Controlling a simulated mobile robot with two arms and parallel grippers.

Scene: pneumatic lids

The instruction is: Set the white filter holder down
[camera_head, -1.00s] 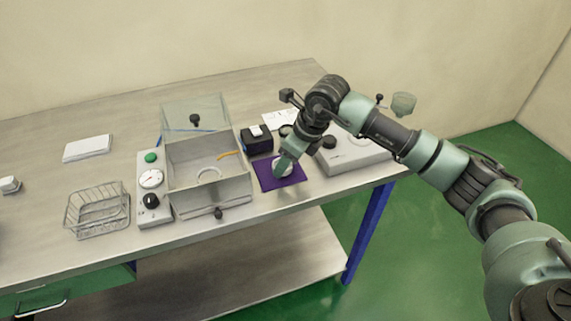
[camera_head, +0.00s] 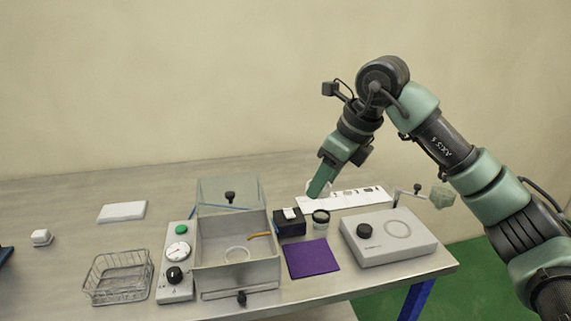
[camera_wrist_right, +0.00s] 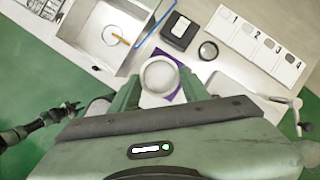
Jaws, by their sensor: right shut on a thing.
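The white filter holder (camera_wrist_right: 160,75) is a round, pale ring-shaped piece held between the fingers of my right gripper (camera_wrist_right: 158,88). In the head view my right gripper (camera_head: 320,188) is raised above the back of the bench, in front of the numbered card, and its fingers mostly hide the holder. In the wrist view the holder appears in front of the purple mat (camera_wrist_right: 168,55), with bench far below. What seems to be my left gripper (camera_wrist_right: 68,108) shows small and dark at the left of the wrist view; its jaws are unclear.
The purple mat (camera_head: 312,260) lies bare. Around it are an open clear-lidded box (camera_head: 235,274), a black block (camera_head: 289,226), a small dark-rimmed jar (camera_head: 321,219), a white device (camera_head: 392,240) and a white numbered card (camera_head: 345,199). A wire basket (camera_head: 118,277) stands left.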

